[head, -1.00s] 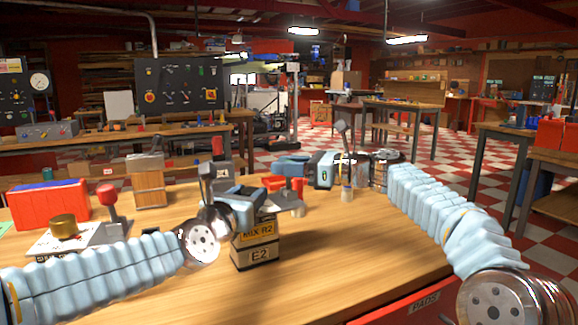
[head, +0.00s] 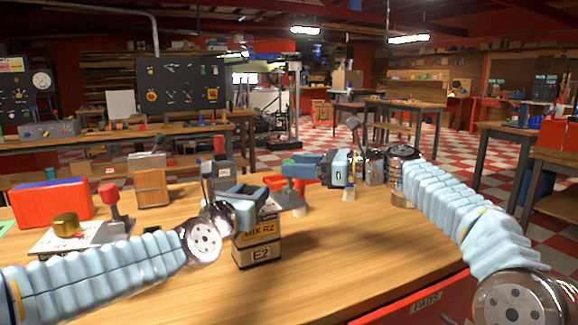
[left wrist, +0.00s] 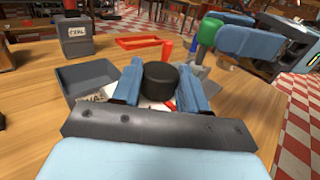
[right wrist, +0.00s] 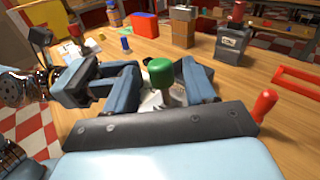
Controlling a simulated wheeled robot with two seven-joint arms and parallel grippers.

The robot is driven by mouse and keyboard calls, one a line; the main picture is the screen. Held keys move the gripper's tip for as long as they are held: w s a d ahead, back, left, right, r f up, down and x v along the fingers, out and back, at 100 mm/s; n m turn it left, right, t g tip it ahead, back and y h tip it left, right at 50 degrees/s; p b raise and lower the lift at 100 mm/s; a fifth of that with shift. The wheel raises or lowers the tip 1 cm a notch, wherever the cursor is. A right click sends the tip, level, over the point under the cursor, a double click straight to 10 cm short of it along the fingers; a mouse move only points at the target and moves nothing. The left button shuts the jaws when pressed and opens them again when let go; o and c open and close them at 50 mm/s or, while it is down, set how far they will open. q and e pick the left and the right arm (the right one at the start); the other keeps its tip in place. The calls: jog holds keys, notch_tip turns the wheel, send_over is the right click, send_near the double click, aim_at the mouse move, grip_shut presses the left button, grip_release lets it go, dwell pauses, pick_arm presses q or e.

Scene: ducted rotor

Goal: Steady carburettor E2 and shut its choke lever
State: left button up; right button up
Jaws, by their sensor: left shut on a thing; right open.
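Carburettor E2 (head: 258,252), a dark block with yellow "MIX R2" and pale "E2" labels, stands upright on the bench. My left gripper (head: 244,203) is shut on its black round top (left wrist: 160,85), which shows between the blue fingers in the left wrist view. A green knob (head: 288,162) stands on a grey post just behind and right of E2. It also shows in the left wrist view (left wrist: 208,30). My right gripper (right wrist: 160,82) is open, with the green knob (right wrist: 161,72) between its fingers. I cannot tell whether the knob's post joins E2.
A grey box with a red top (head: 219,170), a wooden block (head: 152,188) and a red bin (head: 52,203) stand left. The bench front (head: 350,260) is clear.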

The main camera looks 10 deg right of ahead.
jog(key=v, duration=0.9)
jog(key=shift+s, duration=0.2)
jog(key=shift+d, duration=0.15)
pick_arm(q)
jog(key=o, duration=1.4)
jog(key=shift+c, duration=0.2)
